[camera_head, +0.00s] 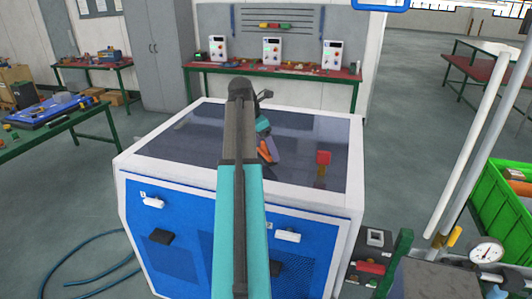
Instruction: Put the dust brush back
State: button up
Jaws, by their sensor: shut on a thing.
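My gripper (265,142) is beyond my raised arm, low over the dark top of the blue and white generator cabinet (130,163). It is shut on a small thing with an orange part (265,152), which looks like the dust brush. My arm hides much of it, and its bristles cannot be made out. I cannot tell whether it touches the cabinet top. To the right, a small red piece with a yellowish lower part (323,158) shows against the dark top; what it is stays unclear.
A red-topped bench (215,71) with several white control boxes stands behind the cabinet. A workbench (60,122) is at left. A green crate (493,205), pale poles and a pressure gauge (486,252) are at right. A blue hose (85,243) lies on the floor at left.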

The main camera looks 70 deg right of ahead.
jog(key=shift+f+p, duration=0.6)
jog(key=shift+f, duration=0.65)
jog(key=o, duration=0.9)
jog(key=shift+f, duration=0.1)
jog(key=shift+b+v, duration=1.9)
jog(key=shift+v, duration=4.2)
